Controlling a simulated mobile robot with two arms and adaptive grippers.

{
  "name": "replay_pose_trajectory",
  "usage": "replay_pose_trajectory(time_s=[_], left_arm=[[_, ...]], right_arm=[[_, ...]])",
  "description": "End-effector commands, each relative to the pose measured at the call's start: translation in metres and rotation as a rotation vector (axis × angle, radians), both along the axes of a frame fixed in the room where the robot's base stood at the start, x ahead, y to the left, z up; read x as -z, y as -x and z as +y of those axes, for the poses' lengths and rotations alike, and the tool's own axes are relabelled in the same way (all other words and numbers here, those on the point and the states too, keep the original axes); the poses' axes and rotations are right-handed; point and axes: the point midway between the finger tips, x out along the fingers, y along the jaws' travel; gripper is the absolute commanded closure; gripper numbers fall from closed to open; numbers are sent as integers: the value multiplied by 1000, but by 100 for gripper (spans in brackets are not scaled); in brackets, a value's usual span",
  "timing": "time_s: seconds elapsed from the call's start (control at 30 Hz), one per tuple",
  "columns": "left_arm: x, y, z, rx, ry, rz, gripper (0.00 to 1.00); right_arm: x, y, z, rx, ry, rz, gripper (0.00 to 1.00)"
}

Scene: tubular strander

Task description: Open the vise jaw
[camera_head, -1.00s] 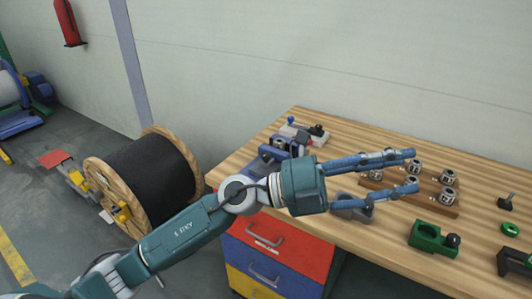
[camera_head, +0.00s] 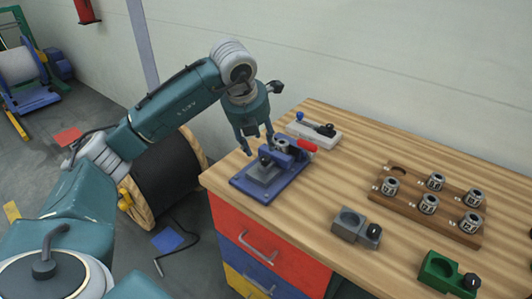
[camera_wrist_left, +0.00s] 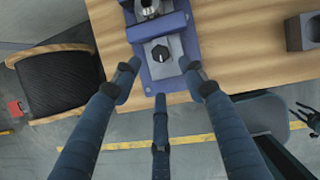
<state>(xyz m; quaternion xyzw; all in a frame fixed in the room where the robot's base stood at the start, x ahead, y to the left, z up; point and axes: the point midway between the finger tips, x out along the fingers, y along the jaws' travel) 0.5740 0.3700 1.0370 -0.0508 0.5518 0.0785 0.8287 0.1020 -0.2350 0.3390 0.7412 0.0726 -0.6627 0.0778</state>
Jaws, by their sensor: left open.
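The vise (camera_head: 296,178) has a blue base, a grey block (camera_head: 265,174) with a dark knob (camera_head: 266,160), and a red handle (camera_head: 306,144). It sits near the left front edge of the workbench. My left gripper (camera_head: 257,148) points down just above its knob end, fingers spread and empty. In the left wrist view the vise (camera_wrist_left: 179,72) lies beyond the open fingertips, and the grey block with the dark knob (camera_wrist_left: 160,53) shows between them. I cannot tell whether any finger touches it. My right gripper is out of view.
The wooden bench (camera_head: 330,185) also holds a white fixture (camera_head: 322,136) behind the vise, a grey fixture (camera_head: 348,226), a green fixture (camera_head: 436,270) and a brown rack (camera_head: 455,229) with several metal collets. A large cable reel (camera_head: 170,175) stands on the floor at left.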

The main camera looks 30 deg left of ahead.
Motion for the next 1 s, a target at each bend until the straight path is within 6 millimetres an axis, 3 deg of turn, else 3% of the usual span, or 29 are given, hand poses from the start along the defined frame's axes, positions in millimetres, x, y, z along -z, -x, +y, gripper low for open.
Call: replay_pose_trajectory(time_s=[0.1, 0.2, 0.33, 0.57, 0.83, 1.0], left_arm=[[23, -8, 1, 1, 2, 7, 57], [40, -16, 2, 3, 3, 5, 57], [58, -24, 3, 3, 3, 4, 57], [75, -31, 4, 4, 2, 1, 57], [76, -31, 4, 4, 2, 0, 57], [76, -31, 4, 4, 2, 0, 91]], right_arm=[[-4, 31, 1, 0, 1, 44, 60], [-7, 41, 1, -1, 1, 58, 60], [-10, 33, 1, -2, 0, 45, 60], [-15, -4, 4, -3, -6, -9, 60], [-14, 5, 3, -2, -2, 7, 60], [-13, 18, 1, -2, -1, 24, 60]])
